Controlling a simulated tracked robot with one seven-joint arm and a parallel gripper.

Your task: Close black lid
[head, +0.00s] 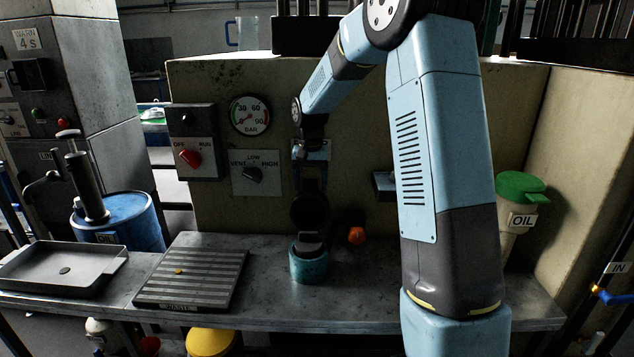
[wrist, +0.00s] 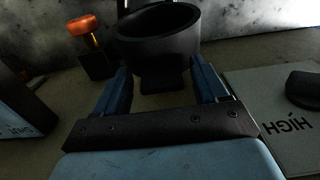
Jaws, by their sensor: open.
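The black lid (head: 310,211) stands raised, roughly upright, above the back of a small teal pot (head: 308,266) on the bench. A dark piece shows at the pot's mouth; I cannot tell what it is. My gripper (head: 311,185) is above the lid, pointing down. In the wrist view the lid (wrist: 158,38) is a dark round, rimmed shape beyond my gripper (wrist: 164,72). Its small tab lies between the two blue fingers, which are apart. I cannot tell whether the fingers touch it. The teal pot is not clear in the wrist view.
An orange knob (head: 356,235) is right of the pot; it also shows in the wrist view (wrist: 82,25). A ribbed plate (head: 190,272) and a grey tray (head: 62,283) lie left. A dial panel (head: 256,173) is on the wall behind, left of my gripper.

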